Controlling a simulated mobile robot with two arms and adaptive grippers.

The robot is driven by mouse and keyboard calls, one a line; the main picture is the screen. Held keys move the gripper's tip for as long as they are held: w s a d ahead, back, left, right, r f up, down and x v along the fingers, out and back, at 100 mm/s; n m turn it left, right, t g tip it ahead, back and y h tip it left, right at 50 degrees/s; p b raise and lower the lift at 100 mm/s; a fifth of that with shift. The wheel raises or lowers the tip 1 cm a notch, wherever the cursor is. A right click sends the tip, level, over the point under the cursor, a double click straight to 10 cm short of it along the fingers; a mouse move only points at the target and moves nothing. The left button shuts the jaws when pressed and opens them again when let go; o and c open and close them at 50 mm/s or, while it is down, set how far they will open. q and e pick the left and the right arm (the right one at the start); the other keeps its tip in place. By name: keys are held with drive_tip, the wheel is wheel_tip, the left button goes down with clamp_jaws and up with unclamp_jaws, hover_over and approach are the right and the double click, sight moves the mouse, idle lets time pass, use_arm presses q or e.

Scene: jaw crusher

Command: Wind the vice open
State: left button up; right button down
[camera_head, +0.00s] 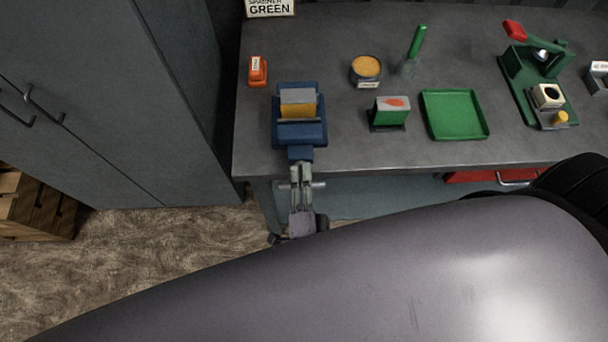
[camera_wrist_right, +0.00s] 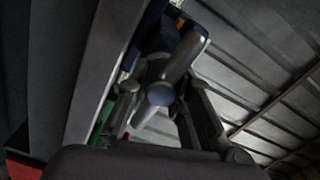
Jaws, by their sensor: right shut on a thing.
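The blue vice (camera_head: 314,133) is mounted at the front left edge of the grey bench. A block (camera_head: 298,97), grey on top and yellow in front, sits between its jaws. My right gripper (camera_head: 302,176) is just off the bench's front edge, shut on the vice handle (camera_head: 318,184), a short metal bar. In the right wrist view the handle (camera_wrist_right: 186,56) lies tilted between the fingers, its round end toward the camera. The fingers hide part of the bar in the head view. My left gripper is not in view.
On the bench (camera_head: 350,150) stand an orange item (camera_head: 258,71), a round tin (camera_head: 366,70), a green box (camera_head: 390,113), a green tray (camera_head: 455,136) and a green press (camera_head: 520,75). A grey cabinet (camera_head: 100,110) stands close on the left. My own body covers the lower right.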

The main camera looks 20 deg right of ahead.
drive_tip(key=shift+s+f, duration=0.15)
drive_tip(key=shift+f, duration=0.2)
drive_tip(key=c, duration=1.8)
unclamp_jaws()
drive_tip(key=o, duration=0.4)
drive_tip(key=shift+r, duration=0.2)
drive_tip(key=shift+v, duration=3.65)
drive_tip(key=shift+o, duration=0.3)
drive_tip(key=shift+a, duration=0.1)
